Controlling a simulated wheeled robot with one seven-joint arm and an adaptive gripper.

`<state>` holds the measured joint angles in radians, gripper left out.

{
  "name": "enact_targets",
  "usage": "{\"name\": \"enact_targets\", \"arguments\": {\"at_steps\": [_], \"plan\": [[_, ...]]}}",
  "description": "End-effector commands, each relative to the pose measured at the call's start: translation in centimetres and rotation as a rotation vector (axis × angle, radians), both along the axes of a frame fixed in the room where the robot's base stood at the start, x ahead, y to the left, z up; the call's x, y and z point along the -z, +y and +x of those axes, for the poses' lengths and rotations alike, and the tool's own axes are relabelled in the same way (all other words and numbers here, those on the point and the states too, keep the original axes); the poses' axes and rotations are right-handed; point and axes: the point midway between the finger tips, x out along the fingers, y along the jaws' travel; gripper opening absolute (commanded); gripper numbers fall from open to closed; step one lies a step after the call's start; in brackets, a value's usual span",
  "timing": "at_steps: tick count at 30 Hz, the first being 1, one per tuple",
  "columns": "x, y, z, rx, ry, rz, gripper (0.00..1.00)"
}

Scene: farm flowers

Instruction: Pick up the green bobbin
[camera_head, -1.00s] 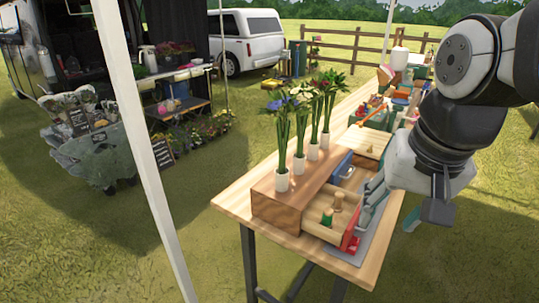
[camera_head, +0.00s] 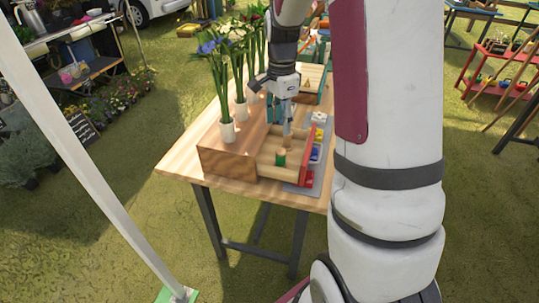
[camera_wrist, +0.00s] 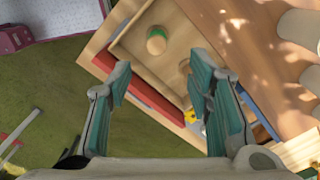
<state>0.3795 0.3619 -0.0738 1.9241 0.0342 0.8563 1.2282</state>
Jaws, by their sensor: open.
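The green bobbin (camera_head: 280,160), a small wooden spool with a green band, stands in the open wooden drawer (camera_head: 268,171) of a wooden box on the table. In the wrist view the green bobbin (camera_wrist: 156,43) shows from above, inside the drawer near its far end. My gripper (camera_head: 287,127) is over the drawer, behind the bobbin in the head view. In the wrist view my gripper (camera_wrist: 160,73) has its two teal fingers wide apart with nothing between them.
The wooden box (camera_head: 228,160) carries white vases with tall flowers (camera_head: 227,131), left of my gripper. The drawer's red front (camera_wrist: 150,92) crosses below the bobbin in the wrist view. Small coloured items lie on a grey mat right of the drawer.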

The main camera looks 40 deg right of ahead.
Motion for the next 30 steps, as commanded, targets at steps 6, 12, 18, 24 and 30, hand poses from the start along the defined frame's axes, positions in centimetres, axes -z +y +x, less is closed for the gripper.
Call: {"name": "enact_targets", "arguments": {"at_steps": [6,12,18,24,30], "plan": [[4.2,0.1,-0.2,-0.002,0.006,0.003,0.47],[7.0,0.1,-0.1,-0.003,0.002,0.001,0.47],[8.2,0.0,-0.2,-0.004,0.002,0.001,0.47],[10.9,-0.3,-0.7,-0.004,0.004,0.002,0.47],[12.8,-0.3,-0.5,-0.006,0.001,0.001,0.47]]}}
